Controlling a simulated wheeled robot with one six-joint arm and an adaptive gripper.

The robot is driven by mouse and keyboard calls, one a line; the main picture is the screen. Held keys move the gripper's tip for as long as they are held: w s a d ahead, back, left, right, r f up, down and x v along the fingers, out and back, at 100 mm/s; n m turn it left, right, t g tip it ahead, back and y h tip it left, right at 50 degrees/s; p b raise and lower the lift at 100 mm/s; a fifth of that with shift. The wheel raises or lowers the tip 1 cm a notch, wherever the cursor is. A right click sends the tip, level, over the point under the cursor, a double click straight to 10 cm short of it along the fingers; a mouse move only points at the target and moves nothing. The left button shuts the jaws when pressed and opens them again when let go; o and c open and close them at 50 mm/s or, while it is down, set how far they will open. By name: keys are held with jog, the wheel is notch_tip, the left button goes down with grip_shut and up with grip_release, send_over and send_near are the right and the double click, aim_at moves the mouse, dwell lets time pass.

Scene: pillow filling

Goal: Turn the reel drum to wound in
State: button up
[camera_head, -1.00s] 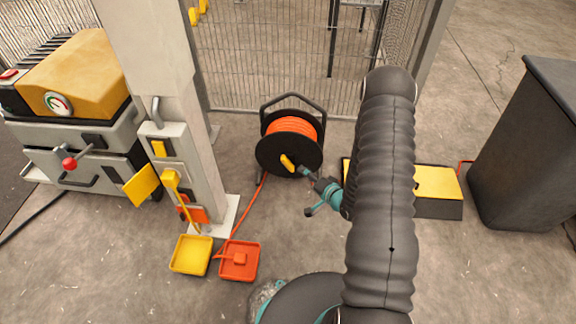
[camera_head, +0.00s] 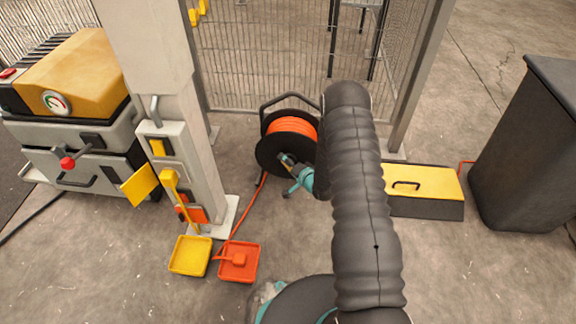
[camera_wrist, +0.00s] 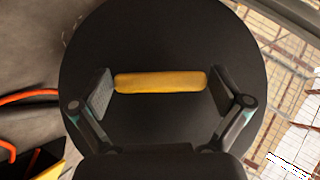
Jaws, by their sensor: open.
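The reel drum (camera_head: 266,152) is a black disc wound with orange cable (camera_head: 291,126), standing in a black frame by the mesh fence. In the wrist view its dark round face (camera_wrist: 160,40) fills the middle, with a yellow bar handle (camera_wrist: 160,82) lying level across it. My gripper (camera_wrist: 160,90) is open, with one finger at each end of the yellow handle. The fingers look close to the handle's ends, but I cannot tell whether they touch. In the head view my gripper (camera_head: 284,160) is at the drum face and hides the handle.
An orange cable (camera_head: 246,210) runs from the reel to an orange tray (camera_head: 239,275) beside a yellow tray (camera_head: 190,256). A post stands left, a yellow-topped ramp box (camera_head: 425,182) and grey bin (camera_head: 527,150) right. Mesh fence (camera_head: 290,60) is behind.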

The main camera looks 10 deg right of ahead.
jog(key=c, duration=1.4)
jog(key=shift+c, duration=0.2)
